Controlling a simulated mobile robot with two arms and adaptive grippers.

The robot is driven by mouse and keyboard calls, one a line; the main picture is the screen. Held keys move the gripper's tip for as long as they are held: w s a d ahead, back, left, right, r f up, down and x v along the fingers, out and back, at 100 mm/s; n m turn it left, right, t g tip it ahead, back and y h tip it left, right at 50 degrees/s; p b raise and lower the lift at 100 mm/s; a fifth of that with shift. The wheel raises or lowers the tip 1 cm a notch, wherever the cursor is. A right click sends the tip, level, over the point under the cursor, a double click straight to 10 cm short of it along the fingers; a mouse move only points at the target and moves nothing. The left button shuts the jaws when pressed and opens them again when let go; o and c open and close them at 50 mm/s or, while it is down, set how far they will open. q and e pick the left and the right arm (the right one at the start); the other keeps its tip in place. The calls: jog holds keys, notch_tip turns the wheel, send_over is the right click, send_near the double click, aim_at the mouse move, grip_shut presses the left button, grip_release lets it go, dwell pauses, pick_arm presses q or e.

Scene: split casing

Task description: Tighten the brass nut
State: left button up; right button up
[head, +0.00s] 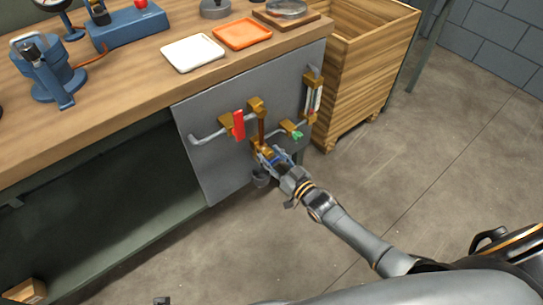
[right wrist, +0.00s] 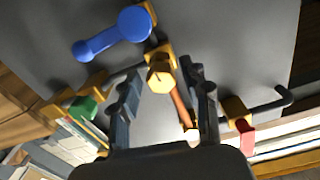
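The brass nut (right wrist: 160,76) is a hexagonal fitting on the grey panel (head: 210,165), at the end of a copper pipe (right wrist: 181,106). My right gripper (right wrist: 165,95) is open. Its two dark fingers stand apart on either side of the nut in the right wrist view; I cannot tell whether they touch it. A small dark piece at the head view's bottom edge may be the tip of my left gripper (head: 161,300).
Around the nut are a red handle (head: 239,125), a green handle (head: 296,134) and a blue lever (right wrist: 112,35). A wooden crate (head: 365,65) stands right of the bench (head: 110,85). The floor in front is clear.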

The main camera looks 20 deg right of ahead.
pick_arm(q)
jog(key=shift+w+r, duration=0.1)
jog(key=shift+w, duration=0.1)
pick_arm(e)
jog(key=shift+s, duration=0.1)
pick_arm(q)
jog(key=shift+s, duration=0.15)
pick_arm(e)
jog(key=v, duration=1.1)
jog(key=shift+s+d, duration=0.15)
jog(key=shift+s, duration=0.25)
jog(key=shift+r, duration=0.1)
